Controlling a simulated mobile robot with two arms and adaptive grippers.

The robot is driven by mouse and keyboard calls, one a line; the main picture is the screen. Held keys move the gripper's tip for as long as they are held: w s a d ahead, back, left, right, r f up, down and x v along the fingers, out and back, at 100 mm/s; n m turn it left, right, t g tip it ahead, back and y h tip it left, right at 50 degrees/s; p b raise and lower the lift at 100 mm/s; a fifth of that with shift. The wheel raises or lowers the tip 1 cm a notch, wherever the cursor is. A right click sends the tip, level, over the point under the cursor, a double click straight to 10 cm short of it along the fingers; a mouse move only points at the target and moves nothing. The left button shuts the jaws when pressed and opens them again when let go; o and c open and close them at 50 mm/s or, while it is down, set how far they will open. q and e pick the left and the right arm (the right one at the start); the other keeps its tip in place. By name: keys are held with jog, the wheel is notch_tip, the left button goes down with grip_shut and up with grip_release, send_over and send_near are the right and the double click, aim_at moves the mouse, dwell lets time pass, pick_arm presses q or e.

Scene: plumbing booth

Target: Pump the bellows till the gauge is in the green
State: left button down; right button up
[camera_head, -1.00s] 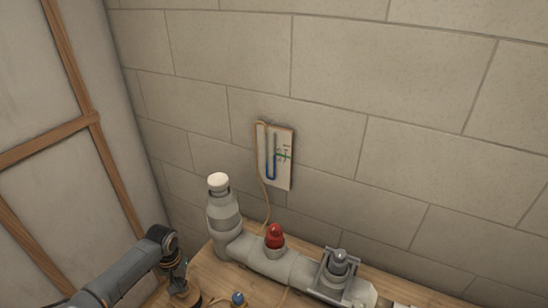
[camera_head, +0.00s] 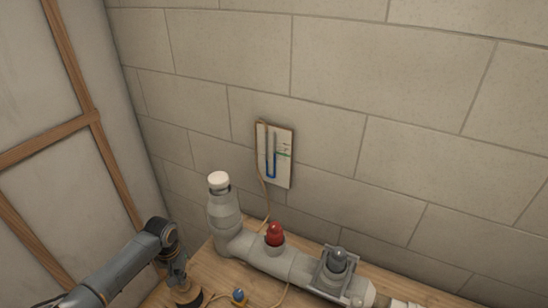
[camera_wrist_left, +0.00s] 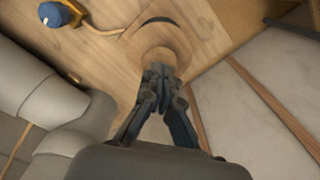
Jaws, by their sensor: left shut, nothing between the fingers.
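The gauge board (camera_head: 284,172) hangs on the block wall, with a U-shaped tube holding blue liquid and a green mark beside it. I cannot read the liquid's level against the mark for sure. The bellows (camera_head: 190,300) shows at the bottom of the head view, partly hidden by my left arm. Its round wooden top also shows in the left wrist view (camera_wrist_left: 172,42). My left gripper (camera_wrist_left: 160,72) is shut and empty, its fingertips at the wooden top; contact cannot be told. It also shows in the head view (camera_head: 184,291). My right gripper is out of view.
A grey pipe (camera_head: 270,262) runs along the wooden bench, with a white-capped upright (camera_head: 219,182), a red cap (camera_head: 275,234) and a clamped grey fitting (camera_head: 338,262). A small blue knob (camera_head: 239,295) sits near the bellows. A panelled wall stands left.

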pick_arm(q)
jog(key=shift+f+b, duration=1.1)
jog(key=shift+f, duration=0.65)
jog(key=shift+r+p, duration=1.05)
jog(key=shift+p, duration=0.15)
jog(key=shift+r, duration=0.7)
